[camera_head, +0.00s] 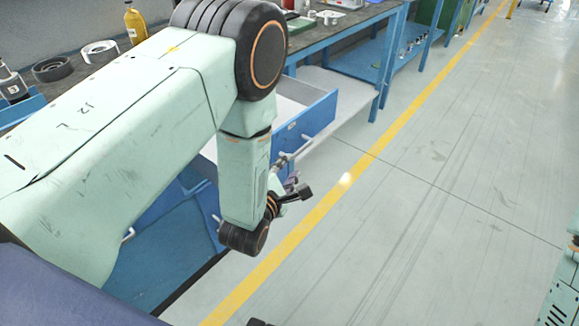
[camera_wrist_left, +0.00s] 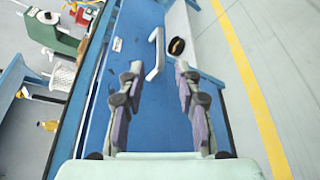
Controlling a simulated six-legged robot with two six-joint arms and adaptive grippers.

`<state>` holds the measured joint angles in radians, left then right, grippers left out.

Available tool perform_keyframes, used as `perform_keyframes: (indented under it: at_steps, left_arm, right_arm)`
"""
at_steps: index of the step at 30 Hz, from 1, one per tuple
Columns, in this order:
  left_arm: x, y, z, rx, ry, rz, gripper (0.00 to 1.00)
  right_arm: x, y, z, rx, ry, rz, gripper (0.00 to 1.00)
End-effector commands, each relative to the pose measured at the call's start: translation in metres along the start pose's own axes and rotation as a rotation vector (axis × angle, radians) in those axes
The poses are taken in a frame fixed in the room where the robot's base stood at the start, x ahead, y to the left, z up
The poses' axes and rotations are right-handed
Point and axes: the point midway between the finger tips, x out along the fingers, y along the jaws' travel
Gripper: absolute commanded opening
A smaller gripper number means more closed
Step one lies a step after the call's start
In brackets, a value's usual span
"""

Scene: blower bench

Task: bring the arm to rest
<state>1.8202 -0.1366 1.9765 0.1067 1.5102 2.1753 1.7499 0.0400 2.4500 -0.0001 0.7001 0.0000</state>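My left arm reaches across the head view, and its gripper (camera_head: 289,184) hangs low in front of the bench, partly hidden by the wrist. In the left wrist view the two fingers of this gripper (camera_wrist_left: 158,80) stand apart with nothing between the tips. Beyond them is a blue drawer front with a pale bar handle (camera_wrist_left: 154,54). The blue drawer (camera_head: 311,119) is pulled out in the head view, close to the gripper. I cannot tell whether the fingers touch the handle.
A workbench (camera_head: 330,38) carries a yellow bottle (camera_head: 135,22), a dark ring (camera_head: 52,69) and a pale ring (camera_head: 99,51). A dark round thing (camera_wrist_left: 177,46) shows beyond the handle. The floor right of the yellow line (camera_head: 330,205) is clear.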

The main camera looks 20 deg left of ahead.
Motion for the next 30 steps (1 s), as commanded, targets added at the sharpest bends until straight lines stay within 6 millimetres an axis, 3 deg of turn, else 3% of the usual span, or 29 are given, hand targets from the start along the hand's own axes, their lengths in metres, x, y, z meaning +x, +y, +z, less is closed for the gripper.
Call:
perform_keyframes:
  at_steps: [8, 11, 17, 23, 30]
  left_arm:
    - [0.0, 0.0, 0.0, 0.04, 0.001, -0.002, 0.34]
    - [0.0, -0.005, -0.003, 0.167, 0.013, -0.025, 0.34]
    - [-0.015, -0.036, -0.024, 0.58, 0.049, -0.19, 0.34]
    - [-0.052, -0.073, -0.056, 0.991, 0.03, -0.434, 0.34]
    - [-0.124, -0.116, -0.095, 1.432, -0.135, -0.786, 0.34]
  right_arm:
    - [0.0, 0.0, 0.0, 0.0, 0.0, 0.0, 0.4]
    - [0.0, 0.0, 0.0, 0.0, 0.0, 0.0, 0.4]
    - [0.0, 0.0, 0.0, 0.0, 0.0, 0.0, 0.4]
    - [-0.001, 0.0, 0.0, 0.0, 0.0, 0.0, 0.4]
    - [-0.003, 0.0, 0.0, 0.0, 0.0, 0.0, 0.4]
